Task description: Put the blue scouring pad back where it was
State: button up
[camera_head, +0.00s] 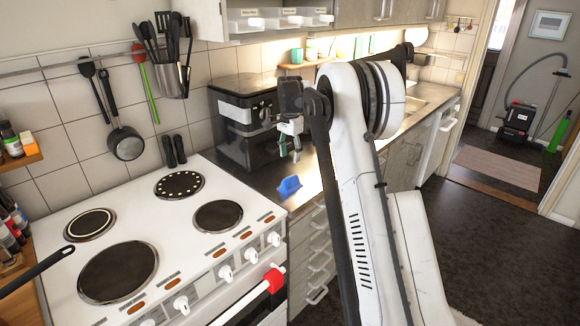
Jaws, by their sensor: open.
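The blue scouring pad (289,186) lies on the dark countertop (262,178), just right of the white cooker and in front of the black appliance. My gripper (289,155) hangs above and slightly behind the pad in the picture, fingers pointing down. Its fingers are apart and hold nothing. There is a visible gap between the fingertips and the pad. My arm hides part of the counter to the right.
The white cooker (190,240) with several hotplates fills the left front. A black air-fryer-like appliance (243,120) stands close behind my gripper. A pan handle (40,268) juts in at left. Utensils hang on the tiled wall. Bare countertop surrounds the pad.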

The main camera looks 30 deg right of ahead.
jog(key=s+a+r+n+t, duration=0.2)
jog(key=s+a+r+n, duration=0.2)
jog(key=s+a+r, duration=0.5)
jog(key=s+a+r+n+t, duration=0.1)
jog(key=s+a+r+n, duration=0.2)
jog(key=s+a+r, duration=0.65)
jog(key=s+a+f+n+t, duration=0.2)
jog(key=s+f, duration=0.3)
jog(key=s, duration=0.8)
jog(key=s+a+f+n+t, duration=0.2)
jog(key=s+f+n, duration=0.3)
jog(key=s, duration=0.9)
jog(key=shift+a, duration=0.55)
jog(key=shift+f, duration=0.2)
notch_tip(320, 180, down, 2)
jog(key=shift+f+b, duration=0.15)
jog(key=shift+b, duration=1.1)
